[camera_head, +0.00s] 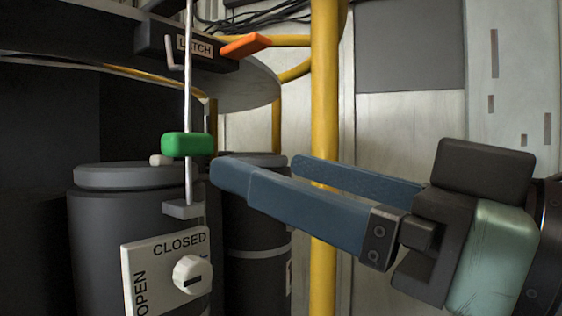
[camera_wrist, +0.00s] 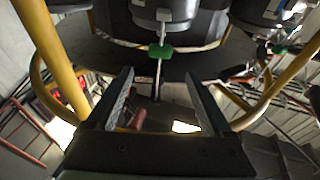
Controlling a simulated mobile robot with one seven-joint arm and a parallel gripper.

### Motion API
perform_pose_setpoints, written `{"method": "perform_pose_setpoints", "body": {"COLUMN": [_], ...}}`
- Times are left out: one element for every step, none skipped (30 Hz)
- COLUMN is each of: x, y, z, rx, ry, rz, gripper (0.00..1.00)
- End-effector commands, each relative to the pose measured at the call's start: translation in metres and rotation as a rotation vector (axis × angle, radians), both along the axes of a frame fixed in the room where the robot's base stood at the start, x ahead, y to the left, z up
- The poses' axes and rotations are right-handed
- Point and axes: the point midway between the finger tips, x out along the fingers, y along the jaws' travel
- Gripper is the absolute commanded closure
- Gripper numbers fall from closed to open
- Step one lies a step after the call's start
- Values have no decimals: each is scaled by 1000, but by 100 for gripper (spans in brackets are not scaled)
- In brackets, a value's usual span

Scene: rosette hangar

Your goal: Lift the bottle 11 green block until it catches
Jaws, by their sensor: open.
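The green block (camera_head: 187,145) sits on a thin vertical white rod (camera_head: 188,90) in front of a dark grey bottle (camera_head: 120,220). The rod runs up past a dark box marked "LATCH" (camera_head: 195,48) with a small hook below it. My gripper (camera_head: 252,168) is open and empty, to the right of the green block, with its blue fingers pointing left. In the wrist view the green block (camera_wrist: 160,52) is ahead of and between the fingertips (camera_wrist: 158,74), apart from them. I cannot read a number on the bottle.
A yellow post (camera_head: 324,150) stands behind my fingers. An orange lever (camera_head: 245,46) sticks out beside the latch box. A white plate with a knob (camera_head: 165,270), marked "CLOSED" and "OPEN", is on the bottle's front. A second dark bottle (camera_head: 255,230) stands behind.

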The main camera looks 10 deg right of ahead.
Motion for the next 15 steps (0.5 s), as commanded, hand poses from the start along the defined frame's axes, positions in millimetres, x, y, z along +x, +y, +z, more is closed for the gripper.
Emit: {"method": "perform_pose_setpoints", "body": {"x": [3,5,8,10,12,14,16,18,20,22,24,26,28,30,33], "y": [3,5,7,8,10,11,13,14,16,18,20,22,23,24,26], "z": [2,3,3,4,4,5,6,6,6,7,7,8,9,9,10], "rx": [0,1,0,0,0,1,1,1,1,1,1,1,2,2,1], "ry": [0,0,0,1,1,0,0,0,0,0,0,0,0,0,1], "rz": [2,1,2,2,2,1,1,1,1,1,1,1,1,1,1], "gripper": [15,15,15,15,15,15,15,15,15,15,15,15,15,15,15]}}
